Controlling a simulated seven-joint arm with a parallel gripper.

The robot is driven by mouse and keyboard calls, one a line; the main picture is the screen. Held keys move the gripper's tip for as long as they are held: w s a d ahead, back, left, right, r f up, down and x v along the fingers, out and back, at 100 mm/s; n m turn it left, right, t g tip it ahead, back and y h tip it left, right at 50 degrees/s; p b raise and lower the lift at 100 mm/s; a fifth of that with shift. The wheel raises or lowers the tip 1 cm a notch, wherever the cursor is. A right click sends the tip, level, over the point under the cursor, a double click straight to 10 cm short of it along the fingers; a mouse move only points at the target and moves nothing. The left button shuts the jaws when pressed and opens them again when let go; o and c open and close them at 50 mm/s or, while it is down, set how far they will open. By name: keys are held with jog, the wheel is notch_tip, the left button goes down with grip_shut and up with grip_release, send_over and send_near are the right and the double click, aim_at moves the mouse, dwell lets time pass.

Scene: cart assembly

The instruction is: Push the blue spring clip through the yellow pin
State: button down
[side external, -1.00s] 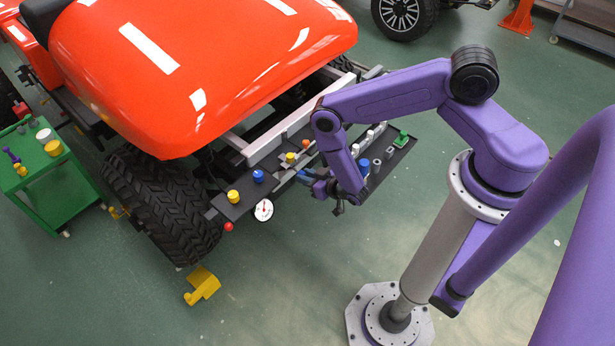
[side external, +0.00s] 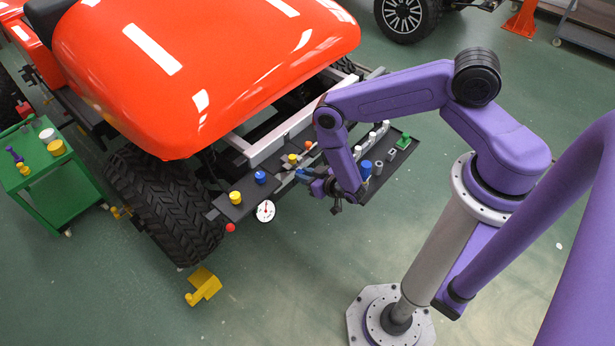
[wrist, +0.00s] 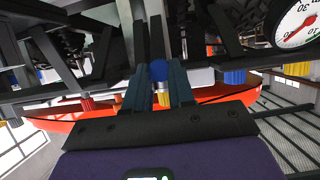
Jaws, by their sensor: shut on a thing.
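My gripper (wrist: 160,72) is shut on the blue spring clip (wrist: 159,71), whose rounded blue end shows between the two dark fingers in the wrist view. A yellow piece (wrist: 166,99), likely the yellow pin, shows right behind the clip between the fingers. I cannot tell whether the clip touches it or has entered it. In the side view my gripper (side external: 316,185) is low at the outer edge of the cart's front frame, left of the dark parts tray. My wrist hides most of the contact there.
A dark plate carries a yellow knob (side external: 235,197) and a blue knob (side external: 261,177); a round dial gauge (side external: 265,211) hangs beside it. The dark parts tray (side external: 397,157) holds grey, white, blue and green pieces. A yellow block (side external: 203,287) lies on the open floor.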

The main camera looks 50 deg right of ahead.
jog(key=shift+w, duration=0.8)
jog(key=c, duration=0.9)
grip_release()
jog(key=shift+v, duration=6.05)
